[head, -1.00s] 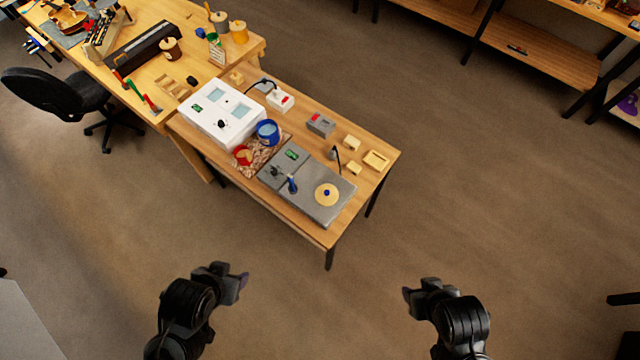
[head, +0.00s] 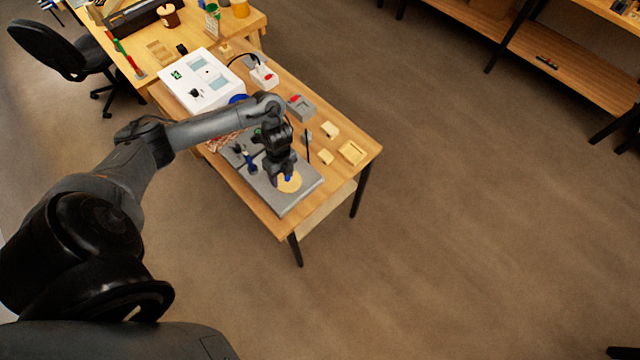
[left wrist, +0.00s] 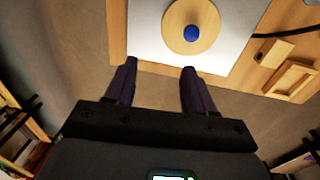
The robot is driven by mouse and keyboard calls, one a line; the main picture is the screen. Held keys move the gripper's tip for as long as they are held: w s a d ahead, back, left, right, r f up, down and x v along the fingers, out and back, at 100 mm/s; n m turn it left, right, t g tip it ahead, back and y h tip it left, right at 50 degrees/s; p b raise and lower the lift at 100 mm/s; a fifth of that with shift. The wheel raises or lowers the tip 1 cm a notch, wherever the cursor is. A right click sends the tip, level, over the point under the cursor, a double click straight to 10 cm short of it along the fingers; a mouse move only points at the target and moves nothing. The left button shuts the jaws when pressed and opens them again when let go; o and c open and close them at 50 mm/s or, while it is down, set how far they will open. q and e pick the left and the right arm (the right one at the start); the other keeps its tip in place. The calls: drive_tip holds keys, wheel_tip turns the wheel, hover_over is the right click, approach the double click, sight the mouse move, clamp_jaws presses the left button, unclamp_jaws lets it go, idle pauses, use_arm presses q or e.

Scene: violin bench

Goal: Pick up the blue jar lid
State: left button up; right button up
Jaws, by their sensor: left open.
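The jar lid, a round pale wooden disc (head: 294,184) with a blue knob, lies flat on the grey plate (head: 301,197) near the front end of the small table. My left gripper (head: 283,175) is over the plate and hides part of the lid. In the left wrist view, the lid (left wrist: 209,20) and its blue knob (left wrist: 191,33) show beyond the fingertips, in line with the right-hand finger. The left gripper (left wrist: 156,72) is open, with nothing between its fingers. The blue jar (head: 238,99) is mostly hidden behind my left arm. My right gripper is out of view.
A white box (head: 201,82) stands at the table's back left. A grey block with a red top (head: 301,107), several small wooden blocks and a wooden tray (head: 352,152) lie right of the plate. A thin dark upright piece (head: 307,146) stands close to my gripper.

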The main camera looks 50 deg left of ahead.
use_arm(q)
wheel_tip(320, 180, up, 2)
drive_tip(key=w+a+t, duration=0.1)
drive_tip(key=w+a, duration=0.2)
drive_tip(key=b, duration=0.1)
hover_over(288, 179)
drive_tip(key=f, duration=0.4)
drive_tip(key=shift+w+a+f, duration=0.25)
drive_tip(key=shift+w+f, duration=0.05)
drive_tip(key=shift+f, duration=0.1)
drive_tip(key=f, duration=0.4)
drive_tip(key=shift+s+a+f, duration=0.1)
drive_tip(key=shift+s, duration=0.15)
drive_tip(key=shift+f, duration=0.55)
clamp_jaws()
